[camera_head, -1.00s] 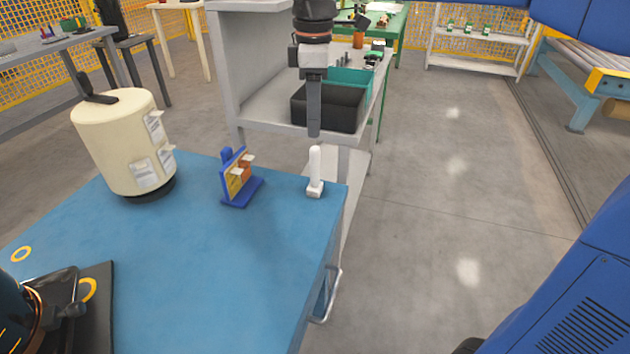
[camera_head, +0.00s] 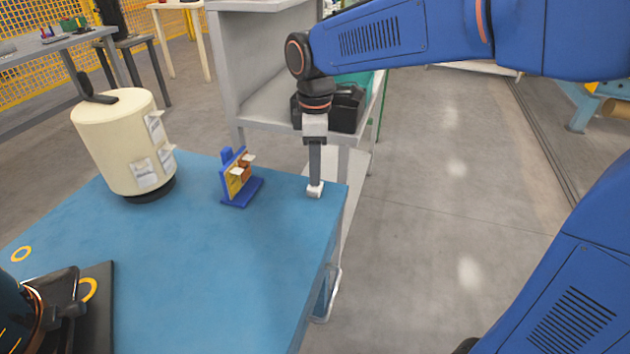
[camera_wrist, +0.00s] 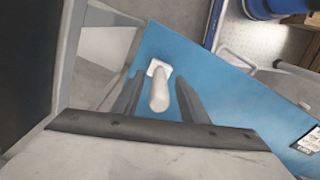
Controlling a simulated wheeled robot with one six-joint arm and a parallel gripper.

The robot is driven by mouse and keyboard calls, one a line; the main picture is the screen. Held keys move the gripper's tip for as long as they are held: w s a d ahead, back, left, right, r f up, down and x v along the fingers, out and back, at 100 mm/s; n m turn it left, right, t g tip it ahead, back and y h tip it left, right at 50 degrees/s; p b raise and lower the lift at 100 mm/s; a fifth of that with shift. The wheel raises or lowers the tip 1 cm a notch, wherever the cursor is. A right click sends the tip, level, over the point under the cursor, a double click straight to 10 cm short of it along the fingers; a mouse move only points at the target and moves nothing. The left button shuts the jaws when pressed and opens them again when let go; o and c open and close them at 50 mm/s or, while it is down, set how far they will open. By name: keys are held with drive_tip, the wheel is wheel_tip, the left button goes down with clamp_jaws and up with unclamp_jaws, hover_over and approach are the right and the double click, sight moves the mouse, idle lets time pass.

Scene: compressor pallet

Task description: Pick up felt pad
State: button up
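A white upright piece with a round stem and a small square foot stands near the far right corner of the blue table; I take it as the felt pad (camera_head: 315,189). Only its foot shows in the head view, as my gripper (camera_head: 315,172) is in front of the stem. In the wrist view, the felt pad (camera_wrist: 159,92) stands between the two fingers of my gripper (camera_wrist: 160,82). The fingers are apart, with a gap visible on each side of the stem. The gripper points down over the table.
The blue table (camera_head: 190,255) bears a blue stand (camera_head: 240,190) with yellow and orange parts left of the pad, and a cream cylinder (camera_head: 112,145) farther left. A grey shelf unit (camera_head: 245,75) with a black bin (camera_head: 346,108) stands behind. The table's middle is clear.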

drive_tip(key=shift+f, duration=1.35)
drive_tip(key=shift+c, duration=0.4)
clamp_jaws()
drive_tip(key=shift+r, duration=0.15)
